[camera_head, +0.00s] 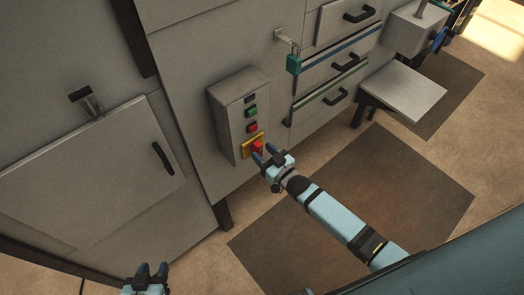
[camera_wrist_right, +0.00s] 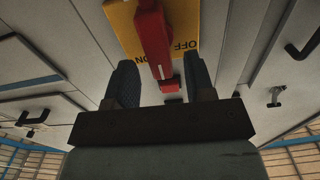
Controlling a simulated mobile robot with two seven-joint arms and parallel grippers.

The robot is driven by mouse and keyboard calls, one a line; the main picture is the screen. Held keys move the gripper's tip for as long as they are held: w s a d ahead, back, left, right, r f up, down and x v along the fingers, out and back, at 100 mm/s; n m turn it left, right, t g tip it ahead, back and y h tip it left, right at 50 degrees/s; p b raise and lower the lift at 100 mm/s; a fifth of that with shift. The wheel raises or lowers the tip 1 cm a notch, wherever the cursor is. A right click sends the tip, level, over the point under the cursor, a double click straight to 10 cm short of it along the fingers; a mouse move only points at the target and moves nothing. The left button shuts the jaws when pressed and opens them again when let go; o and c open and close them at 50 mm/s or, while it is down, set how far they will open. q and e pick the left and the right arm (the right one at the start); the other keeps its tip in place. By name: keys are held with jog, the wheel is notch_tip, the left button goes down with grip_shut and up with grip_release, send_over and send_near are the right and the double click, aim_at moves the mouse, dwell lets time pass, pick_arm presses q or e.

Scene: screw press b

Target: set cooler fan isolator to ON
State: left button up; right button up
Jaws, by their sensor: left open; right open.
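The cooler fan isolator is a red handle (camera_head: 258,146) on a yellow plate (camera_head: 247,150), at the bottom of a grey control box (camera_head: 236,112). In the right wrist view the red handle (camera_wrist_right: 153,40) stands out from the yellow plate (camera_wrist_right: 122,22). OFF shows to its right and ON to its left; I cannot tell which setting it is at. My right gripper (camera_head: 264,149) is open at the handle. In the wrist view its fingers (camera_wrist_right: 160,75) lie on either side of the handle, with gaps visible. My left gripper (camera_head: 152,269) is open and empty at the bottom edge.
A cabinet door (camera_head: 90,175) is on the left.

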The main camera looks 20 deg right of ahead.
jog(key=b+v, duration=0.1)
jog(key=v, duration=1.1)
jog(key=shift+s+b, duration=0.3)
jog(key=shift+s, duration=0.05)
jog(key=shift+s+d, duration=0.1)
jog(key=s+a+g+h+p, duration=0.1)
jog(key=s+g, duration=0.2)
jog(key=s, duration=0.2)
jog(key=s+a+g+h+p, duration=0.1)
jog(key=s+a+g+h, duration=0.1)
jog(key=s, duration=0.4)
jog(key=shift+s+a+m+g, duration=0.3)
jog(key=shift+m+g, duration=0.1)
jog(key=shift+g, duration=0.1)
jog(key=shift+f, duration=0.1)
